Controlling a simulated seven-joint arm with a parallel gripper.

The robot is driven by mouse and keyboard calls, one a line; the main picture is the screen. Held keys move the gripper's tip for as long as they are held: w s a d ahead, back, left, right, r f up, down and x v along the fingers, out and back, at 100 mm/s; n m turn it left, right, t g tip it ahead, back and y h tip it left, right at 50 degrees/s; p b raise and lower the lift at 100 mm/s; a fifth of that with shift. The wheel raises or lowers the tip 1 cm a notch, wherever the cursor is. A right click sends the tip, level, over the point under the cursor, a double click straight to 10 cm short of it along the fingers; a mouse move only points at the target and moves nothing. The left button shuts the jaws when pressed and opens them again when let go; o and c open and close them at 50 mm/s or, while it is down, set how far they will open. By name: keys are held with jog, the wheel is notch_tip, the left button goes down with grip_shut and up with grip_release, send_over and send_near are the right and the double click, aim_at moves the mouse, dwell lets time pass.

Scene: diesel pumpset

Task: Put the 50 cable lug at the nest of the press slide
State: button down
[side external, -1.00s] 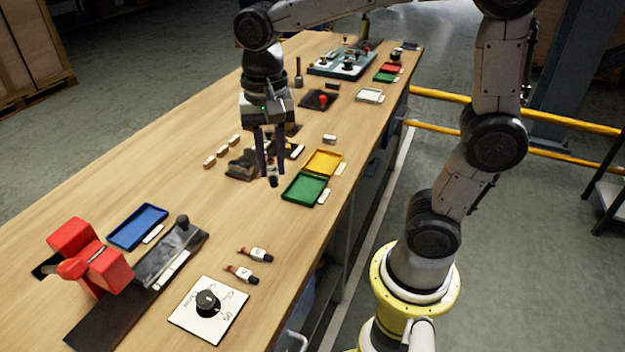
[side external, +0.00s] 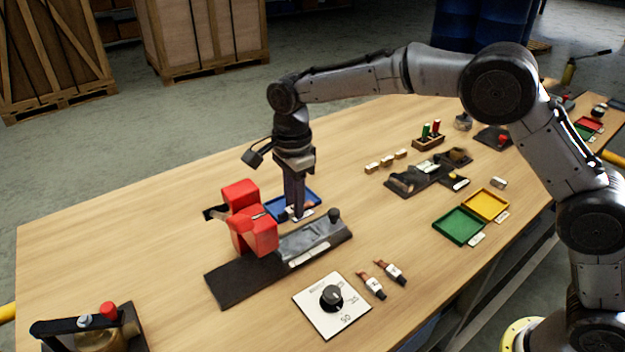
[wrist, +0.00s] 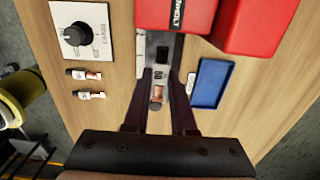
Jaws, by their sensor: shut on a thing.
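My gripper (side external: 296,212) is shut on a small copper-coloured cable lug (wrist: 157,92), which shows between its fingers in the wrist view; its size marking is not readable. The fingers (wrist: 161,80) point down above the press slide area. The press slide (side external: 312,240) is a grey metal strip on a dark base, with a dark knob at its right end. In the wrist view a small dark square (wrist: 163,50) shows on the slide beyond the fingertips; I cannot tell if it is the nest. The red press (side external: 248,218) stands just left of the fingers. Contact with the slide cannot be told.
A blue tray (side external: 280,208) lies behind the slide, close to the fingers. Two more lugs (side external: 372,285) (side external: 391,272) lie in front, beside a white dial plate (side external: 318,304). Green (side external: 459,226) and yellow (side external: 484,205) trays lie to the right.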

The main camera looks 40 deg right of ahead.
aim_at(296, 242)
jog(key=shift+a+f, duration=0.1)
jog(key=shift+a, duration=0.05)
jog(key=shift+f, duration=3.6)
jog(key=shift+f, duration=0.35)
jog(key=c, duration=0.7)
grip_release()
jog(key=shift+o, duration=0.2)
jog(key=shift+r, duration=3.5)
